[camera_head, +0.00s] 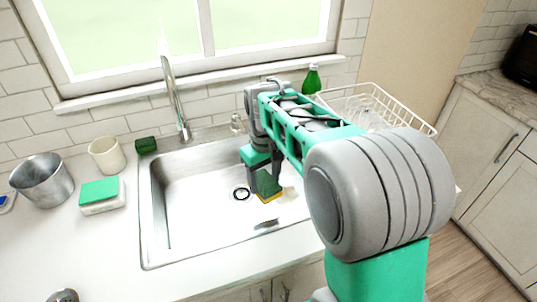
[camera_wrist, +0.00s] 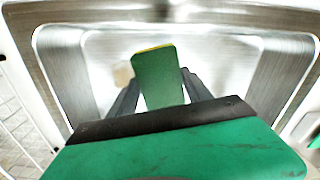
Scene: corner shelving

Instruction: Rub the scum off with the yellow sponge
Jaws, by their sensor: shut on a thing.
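My gripper (camera_head: 264,170) reaches down into the steel sink (camera_head: 190,212). It is shut on a sponge (camera_head: 268,186) with a green face and a yellow lower edge. In the wrist view the sponge (camera_wrist: 160,78) stands between the two fingers of my gripper (camera_wrist: 158,88), its yellow edge away from the palm. The sponge is low, close to the sink floor; I cannot tell whether it touches. A grey-brown smear (camera_head: 266,225) lies on the sink floor in front of the sponge. A tan patch (camera_wrist: 122,74) shows beside the sponge in the wrist view.
A chrome faucet (camera_head: 175,95) rises behind the sink. A dark green block (camera_head: 146,145) sits at the sink's back-left rim. A green-topped white item (camera_head: 101,194), a cream cup (camera_head: 107,155) and a metal pot (camera_head: 42,180) stand left. A white dish rack (camera_head: 420,126) and green bottle (camera_head: 312,79) stand right.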

